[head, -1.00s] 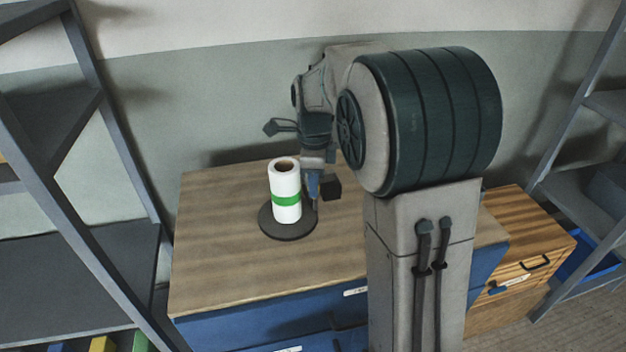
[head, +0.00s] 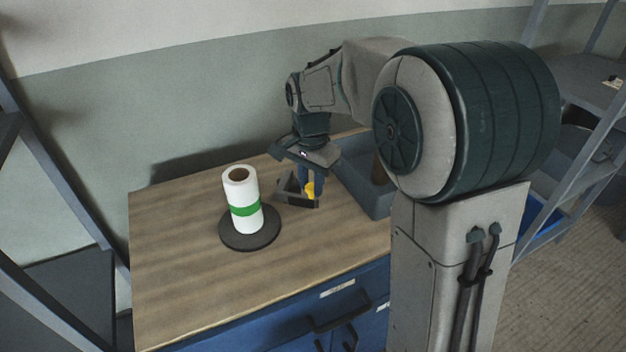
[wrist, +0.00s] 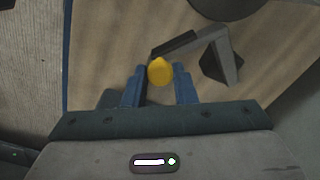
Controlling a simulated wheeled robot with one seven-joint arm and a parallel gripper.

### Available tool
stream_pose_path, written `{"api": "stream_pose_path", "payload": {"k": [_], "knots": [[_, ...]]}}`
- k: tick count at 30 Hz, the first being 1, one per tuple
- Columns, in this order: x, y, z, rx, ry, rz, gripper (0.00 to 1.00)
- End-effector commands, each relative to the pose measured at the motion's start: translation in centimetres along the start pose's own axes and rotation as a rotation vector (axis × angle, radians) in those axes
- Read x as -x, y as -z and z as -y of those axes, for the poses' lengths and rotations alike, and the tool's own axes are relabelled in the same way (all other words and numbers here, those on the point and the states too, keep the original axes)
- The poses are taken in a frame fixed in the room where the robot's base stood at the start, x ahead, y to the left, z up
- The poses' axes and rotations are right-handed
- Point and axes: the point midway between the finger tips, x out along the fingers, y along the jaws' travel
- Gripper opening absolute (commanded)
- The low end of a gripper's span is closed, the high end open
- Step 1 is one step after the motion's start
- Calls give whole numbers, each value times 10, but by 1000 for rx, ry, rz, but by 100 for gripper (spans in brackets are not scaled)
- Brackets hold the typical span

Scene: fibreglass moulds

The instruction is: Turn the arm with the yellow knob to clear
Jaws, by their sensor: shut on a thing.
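The yellow knob (head: 310,189) sits at the end of a dark bent arm (head: 288,189) on the wooden bench top. In the wrist view the knob (wrist: 160,72) is between the two blue fingers of my gripper (wrist: 159,88). My gripper (head: 311,180) points down and is shut on the knob. In the wrist view the arm (wrist: 220,42) runs right from the knob, then bends to a dark foot (wrist: 222,66). The fingers partly hide the knob in the head view. I see no marking for clear.
A white roll with a green band (head: 244,196) stands on a dark round disc (head: 250,237), left of the arm. A grey bin (head: 375,193) is close on the right of my gripper. The left and front of the bench top (head: 180,260) are bare.

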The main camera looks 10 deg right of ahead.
Motion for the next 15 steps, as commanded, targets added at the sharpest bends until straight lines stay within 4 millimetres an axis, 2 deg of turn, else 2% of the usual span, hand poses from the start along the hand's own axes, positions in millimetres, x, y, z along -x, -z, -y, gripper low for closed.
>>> {"api": "stream_pose_path", "payload": {"k": [6,15], "knots": [[1,7,-1,75,5,0,0],[1,11,-2,100,5,-1,0]]}}
